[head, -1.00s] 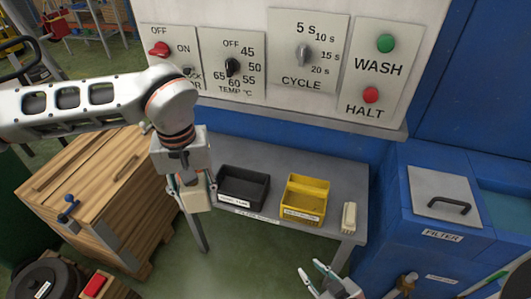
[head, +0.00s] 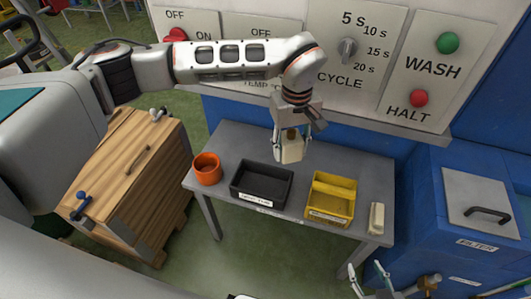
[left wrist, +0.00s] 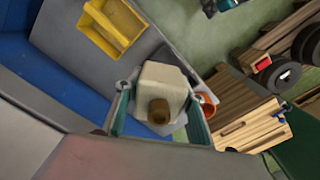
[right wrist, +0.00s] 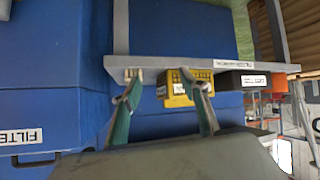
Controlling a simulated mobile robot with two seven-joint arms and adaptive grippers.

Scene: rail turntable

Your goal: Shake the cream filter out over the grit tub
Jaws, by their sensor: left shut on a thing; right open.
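My left gripper (head: 290,150) is shut on the cream filter (head: 291,148), a cream block with a brown stub. In the left wrist view the filter (left wrist: 162,85) sits between both fingers, its stub toward the camera. In the head view it appears above the table's back part, between and behind the black tub and the yellow bin. The black tub (head: 262,167), apparently the grit tub, has a white label too small to read surely. My right gripper (head: 367,268) is open and empty, low in front of the table's right end; its fingers also show in the right wrist view (right wrist: 163,85).
The grey table (head: 228,140) also bears an orange pot (head: 207,176), a yellow bin (head: 329,208) and a slim cream piece (head: 376,219). A control panel (head: 392,75) rises behind. A blue cabinet with a FILTER lid (head: 490,200) stands right; a wooden crate (head: 150,190) stands left.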

